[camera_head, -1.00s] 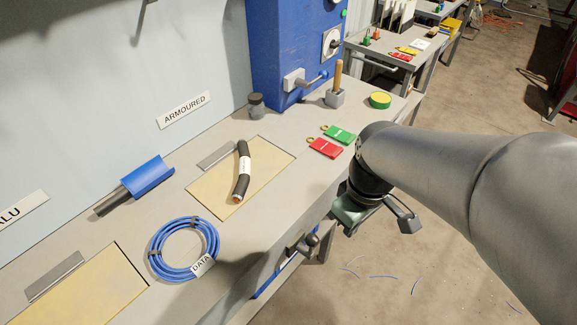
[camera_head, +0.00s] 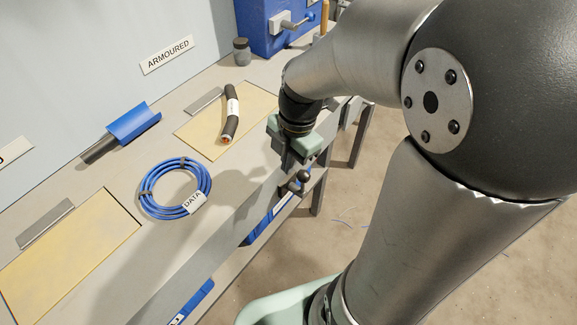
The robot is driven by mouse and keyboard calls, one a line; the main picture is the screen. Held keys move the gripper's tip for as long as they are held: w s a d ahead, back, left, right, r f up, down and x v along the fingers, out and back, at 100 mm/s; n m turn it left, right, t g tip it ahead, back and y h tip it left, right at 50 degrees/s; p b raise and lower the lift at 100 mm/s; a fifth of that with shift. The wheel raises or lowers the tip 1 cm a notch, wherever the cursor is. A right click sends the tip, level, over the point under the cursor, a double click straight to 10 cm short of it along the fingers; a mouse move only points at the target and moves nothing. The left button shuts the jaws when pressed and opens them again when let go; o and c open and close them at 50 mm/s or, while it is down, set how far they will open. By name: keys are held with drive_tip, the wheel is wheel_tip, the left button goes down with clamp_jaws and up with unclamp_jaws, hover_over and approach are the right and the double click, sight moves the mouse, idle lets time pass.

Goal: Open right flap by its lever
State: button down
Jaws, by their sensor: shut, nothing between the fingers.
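The right flap (camera_head: 257,97) is a pale yellow panel set in the grey bench top, below the ARMOURED sign. It lies flat, level with the bench top. A short dark cable piece (camera_head: 231,112) with a white label lies on it. A lever with a dark round knob (camera_head: 303,176) sticks out at the bench's front edge. My gripper (camera_head: 288,168) points down just above and beside the lever. Its fingers are shut with nothing between them. I cannot tell whether they touch the lever.
A blue cable coil (camera_head: 177,213) tagged DATA lies between the right flap and the left yellow flap (camera_head: 75,262). A blue holder with a dark rod (camera_head: 133,123) lies behind. Blue bins (camera_head: 265,220) stand under the bench. The floor in front is mostly clear.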

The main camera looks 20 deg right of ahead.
drive_tip(key=shift+f, duration=0.1)
wheel_tip(320, 180, down, 10)
drive_tip(key=a+b, duration=0.2)
drive_tip(key=shift+w+d+r+p, duration=0.15)
drive_tip(key=shift+w+d+p, duration=0.05)
drive_tip(key=shift+d, duration=0.5)
drive_tip(key=shift+w+d+r+p, duration=0.2)
drive_tip(key=shift+w+d, duration=0.05)
drive_tip(key=shift+d, duration=0.4)
drive_tip(key=shift+w+d+r+p, duration=0.15)
drive_tip(key=shift+w+d+p, duration=0.05)
drive_tip(key=shift+d, duration=0.5)
